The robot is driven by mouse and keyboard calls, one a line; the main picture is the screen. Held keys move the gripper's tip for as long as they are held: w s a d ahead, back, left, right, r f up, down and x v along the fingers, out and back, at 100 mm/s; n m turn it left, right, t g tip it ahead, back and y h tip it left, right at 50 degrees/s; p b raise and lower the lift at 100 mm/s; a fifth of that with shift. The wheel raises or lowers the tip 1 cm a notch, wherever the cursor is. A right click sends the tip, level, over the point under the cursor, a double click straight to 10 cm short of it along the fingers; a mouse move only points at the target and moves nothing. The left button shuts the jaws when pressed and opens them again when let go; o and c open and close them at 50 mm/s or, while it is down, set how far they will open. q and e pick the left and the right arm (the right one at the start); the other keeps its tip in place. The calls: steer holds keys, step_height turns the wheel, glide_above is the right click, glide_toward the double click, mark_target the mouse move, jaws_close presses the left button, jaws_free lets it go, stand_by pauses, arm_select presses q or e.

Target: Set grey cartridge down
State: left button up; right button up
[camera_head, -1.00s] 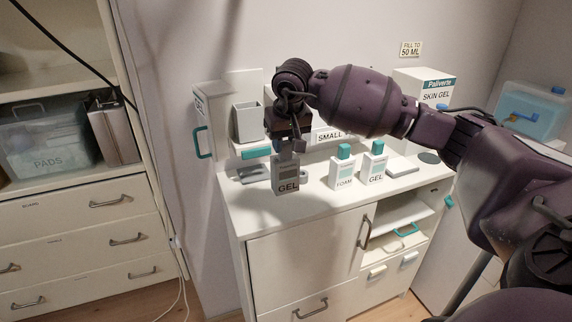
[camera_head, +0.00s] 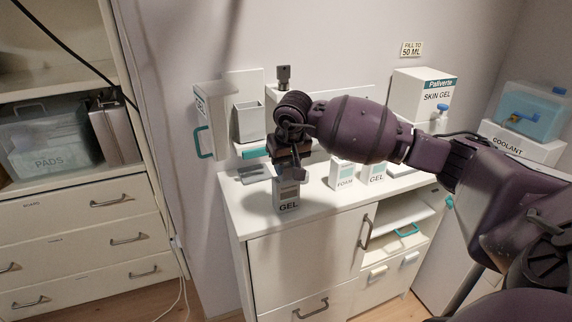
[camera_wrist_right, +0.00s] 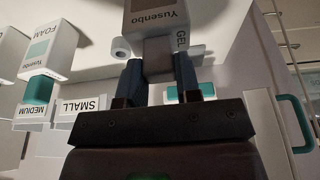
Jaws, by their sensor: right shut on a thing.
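The grey cartridge, marked GEL (camera_head: 288,199), is upright and held by its top in my right gripper (camera_head: 288,172). In the right wrist view its grey and white body (camera_wrist_right: 158,46) sits between the two blue fingers of my right gripper (camera_wrist_right: 157,78). In the head view its base overlaps the front part of the white cabinet top (camera_head: 330,208). I cannot tell whether it touches the surface. My left gripper is not in view.
A grey open holder (camera_head: 248,122) and a teal-handled dispenser (camera_head: 206,128) are at the back left.

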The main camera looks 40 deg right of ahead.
steer(key=o, duration=1.1)
steer(key=shift+f, duration=0.1)
steer(key=shift+c, duration=0.2)
